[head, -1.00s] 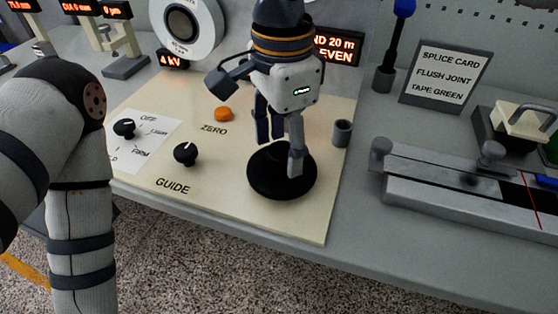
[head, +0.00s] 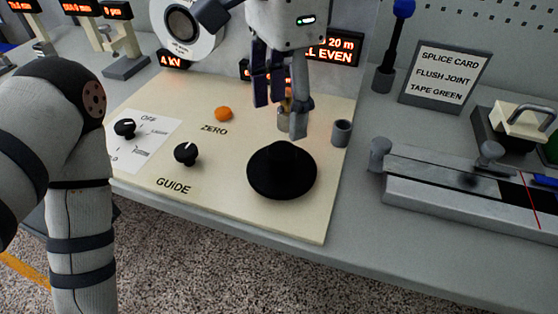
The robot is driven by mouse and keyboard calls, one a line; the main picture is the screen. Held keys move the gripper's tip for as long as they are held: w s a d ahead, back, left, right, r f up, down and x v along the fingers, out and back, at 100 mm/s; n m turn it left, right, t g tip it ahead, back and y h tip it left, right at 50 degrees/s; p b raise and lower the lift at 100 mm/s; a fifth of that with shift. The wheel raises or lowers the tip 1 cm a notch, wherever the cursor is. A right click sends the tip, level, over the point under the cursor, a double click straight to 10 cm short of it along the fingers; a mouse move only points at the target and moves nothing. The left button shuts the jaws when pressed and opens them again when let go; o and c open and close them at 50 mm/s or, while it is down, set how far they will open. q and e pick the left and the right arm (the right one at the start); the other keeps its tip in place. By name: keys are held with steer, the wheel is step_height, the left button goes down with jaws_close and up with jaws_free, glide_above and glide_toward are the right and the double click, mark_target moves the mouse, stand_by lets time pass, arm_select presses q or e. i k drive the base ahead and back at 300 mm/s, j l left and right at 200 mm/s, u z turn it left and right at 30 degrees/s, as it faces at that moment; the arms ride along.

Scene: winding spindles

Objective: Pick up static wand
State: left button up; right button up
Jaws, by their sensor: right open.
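A blue-topped wand (head: 393,38), which looks like the static wand, stands upright in a dark holder (head: 383,79) at the back, right of the lit display. Its top is near the upper picture edge. My right gripper (head: 280,119) points down with its fingers apart, empty, above the large black knob (head: 282,172) and left of the wand, clear of it. My left arm is at the left side; its gripper is out of view.
A cream panel (head: 230,200) bears a guide knob (head: 186,154) and an orange button (head: 223,114). A grey cup (head: 342,132) stands at its right edge. A sign (head: 446,76) and a splicing rail (head: 465,190) are right of the wand.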

mark_target(403, 9)
steer(key=k, duration=1)
